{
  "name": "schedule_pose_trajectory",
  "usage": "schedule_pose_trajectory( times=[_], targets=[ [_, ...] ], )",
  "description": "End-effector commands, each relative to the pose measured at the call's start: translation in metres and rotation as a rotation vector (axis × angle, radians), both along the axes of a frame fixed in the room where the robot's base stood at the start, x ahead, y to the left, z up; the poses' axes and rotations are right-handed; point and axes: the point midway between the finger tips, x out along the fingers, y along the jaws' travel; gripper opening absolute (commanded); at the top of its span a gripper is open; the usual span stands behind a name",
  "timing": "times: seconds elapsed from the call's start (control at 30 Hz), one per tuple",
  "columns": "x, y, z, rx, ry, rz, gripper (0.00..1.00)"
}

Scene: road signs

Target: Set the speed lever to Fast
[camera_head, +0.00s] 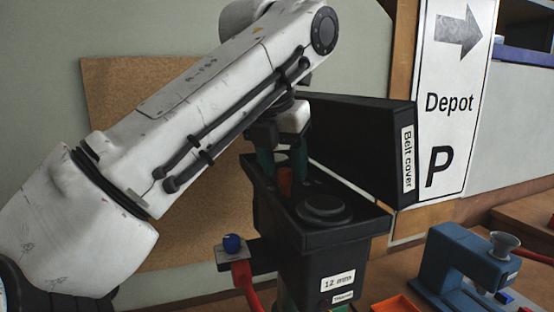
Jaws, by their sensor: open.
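A black machine housing (315,240) stands in the middle, its top open. My gripper (283,166) points down into the open top, with dark teal fingers apart. An orange-red knob or lever end (285,183) shows low between the fingers; I cannot tell whether they touch it, or whether it is the speed lever. A round dark pulley (324,209) lies to its right inside the housing. No Fast mark is readable, and my arm hides part of the housing's far left.
The raised black belt cover (360,140), labelled "Belt cover", stands behind the opening. A blue knob (232,243) on a bracket and a red handle (243,273) are at the housing's left. A blue machine (455,265) is at right. A Depot sign (452,75) stands behind.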

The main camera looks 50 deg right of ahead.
Motion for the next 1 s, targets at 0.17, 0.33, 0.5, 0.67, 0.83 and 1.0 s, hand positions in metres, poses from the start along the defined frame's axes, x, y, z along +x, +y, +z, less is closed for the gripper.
schedule_pose_trajectory(
  times=[0.17, 0.33, 0.5, 0.67, 0.83, 1.0],
  targets=[
    [0.0001, -0.0003, -0.0005, 0.000, 0.000, 0.000, 0.51],
    [0.0001, -0.0002, -0.0003, 0.000, 0.000, 0.000, 0.41],
    [0.0001, -0.0001, -0.0001, 0.000, -0.001, 0.000, 0.25],
    [0.0001, -0.0001, -0.0001, 0.000, -0.001, 0.000, 0.09],
    [0.0002, -0.0001, -0.0001, 0.000, -0.001, 0.000, 0.00],
    [0.0002, -0.0001, 0.0000, 0.000, -0.001, 0.001, 0.00]
  ],
)
